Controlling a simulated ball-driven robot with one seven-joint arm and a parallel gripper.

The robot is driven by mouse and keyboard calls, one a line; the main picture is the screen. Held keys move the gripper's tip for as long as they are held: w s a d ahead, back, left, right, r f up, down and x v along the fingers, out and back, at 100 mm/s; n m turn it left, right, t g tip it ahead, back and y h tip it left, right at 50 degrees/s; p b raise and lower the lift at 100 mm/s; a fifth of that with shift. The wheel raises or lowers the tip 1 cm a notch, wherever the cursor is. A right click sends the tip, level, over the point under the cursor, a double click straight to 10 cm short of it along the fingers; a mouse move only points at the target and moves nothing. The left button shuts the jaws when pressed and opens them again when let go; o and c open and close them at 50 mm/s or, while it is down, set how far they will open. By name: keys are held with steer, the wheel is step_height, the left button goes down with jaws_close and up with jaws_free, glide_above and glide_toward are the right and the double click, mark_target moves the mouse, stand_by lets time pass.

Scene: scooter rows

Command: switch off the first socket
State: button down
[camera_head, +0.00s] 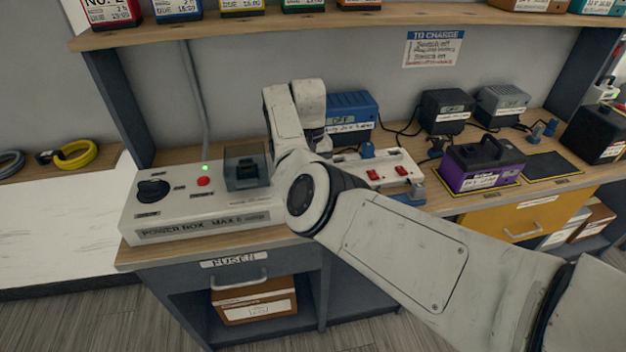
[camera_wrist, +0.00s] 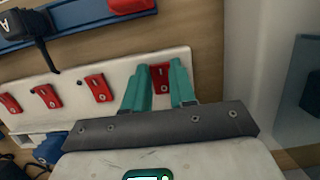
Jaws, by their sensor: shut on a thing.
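The white socket strip (camera_head: 385,166) lies on the bench right of my forearm in the head view. Two of its red switches (camera_head: 373,175) show there; its left part is hidden behind my arm. In the wrist view the strip (camera_wrist: 75,76) carries a row of several red switches. My gripper (camera_wrist: 160,66) has its teal fingers on either side of the red end switch (camera_wrist: 160,82), at the row's right end in that view. It is shut on this switch. The fingers are hidden in the head view. I cannot tell which way the switch is tipped.
The grey power box (camera_head: 215,215) with a black knob and red button stands left of my arm. A blue charger (camera_head: 352,108) stands behind it. A purple battery (camera_head: 482,165) sits at the right. A shelf (camera_head: 300,22) runs above the bench.

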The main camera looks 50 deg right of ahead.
steer(key=shift+w, duration=0.1)
stand_by(0.3)
steer(key=c, duration=0.9)
jaws_free()
steer(key=v, duration=1.1)
steer(key=shift+w+f+b, duration=0.1)
steer(key=shift+b, duration=0.2)
